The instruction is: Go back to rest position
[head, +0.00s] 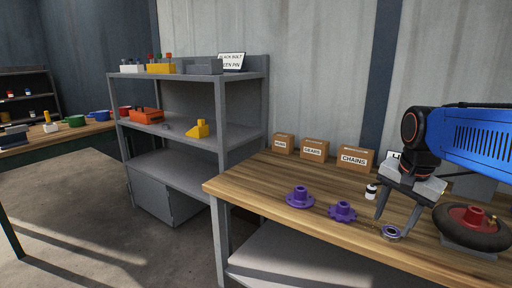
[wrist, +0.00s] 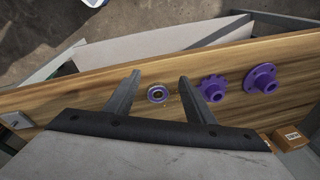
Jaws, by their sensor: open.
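My gripper (head: 397,218) is at the right of the head view, pointing down over the wooden workbench (head: 262,193). Its two fingers are apart, and nothing is held between them. That ring (head: 391,232) lies on the bench just below the fingertips in the head view. Whether the fingertips touch the bench is hard to tell.
Two purple parts, a flanged hub (head: 299,198) and a gear (head: 342,212), lie left of my gripper. A black wheel with a red hub (head: 472,225) is close on its right. A grey shelf (head: 190,140) stands left.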

